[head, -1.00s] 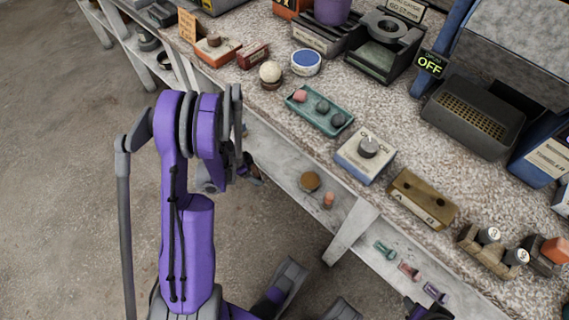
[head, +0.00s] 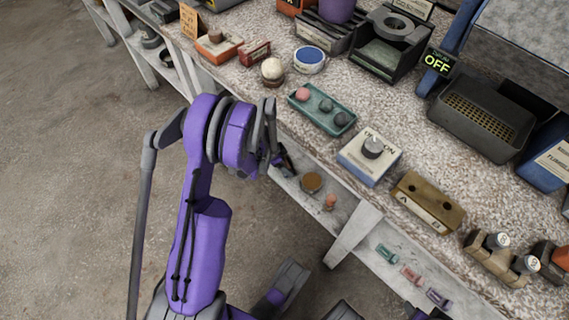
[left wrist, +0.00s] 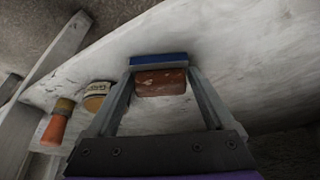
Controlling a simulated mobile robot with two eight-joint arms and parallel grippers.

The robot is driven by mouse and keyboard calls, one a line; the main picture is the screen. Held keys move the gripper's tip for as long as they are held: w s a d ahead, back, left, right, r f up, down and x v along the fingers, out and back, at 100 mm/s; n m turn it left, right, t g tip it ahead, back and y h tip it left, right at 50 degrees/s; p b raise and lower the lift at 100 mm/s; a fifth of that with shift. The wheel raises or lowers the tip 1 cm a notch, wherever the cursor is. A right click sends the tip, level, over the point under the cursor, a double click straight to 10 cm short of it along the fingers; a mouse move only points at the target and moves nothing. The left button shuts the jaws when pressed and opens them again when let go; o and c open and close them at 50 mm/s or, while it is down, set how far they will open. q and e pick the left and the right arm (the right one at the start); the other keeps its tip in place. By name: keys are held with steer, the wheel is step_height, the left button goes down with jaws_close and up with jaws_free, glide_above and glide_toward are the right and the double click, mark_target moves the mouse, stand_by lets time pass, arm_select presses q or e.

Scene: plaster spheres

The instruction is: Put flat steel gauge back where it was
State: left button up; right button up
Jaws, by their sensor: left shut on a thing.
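My left gripper (head: 277,158) is beside the bench front, over the lower shelf and largely hidden by its own arm in the head view. No bare steel gauge stands out elsewhere. My right gripper is not in view.
The lower shelf (head: 290,188) holds a round brown tin (head: 312,182) and an orange-ended piece (head: 330,201). A bench leg (head: 353,232) stands right of them. The speckled benchtop above carries a teal tray (head: 335,126), a switch box (head: 368,158) and a brass-coloured block (head: 428,200).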

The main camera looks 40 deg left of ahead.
arm_select(q)
steer(key=shift+f, duration=0.1)
steer(key=o, duration=1)
steer(key=shift+o, duration=0.2)
steer(key=shift+r, duration=0.2)
steer(key=p+v, duration=0.3)
steer(key=v, duration=0.9)
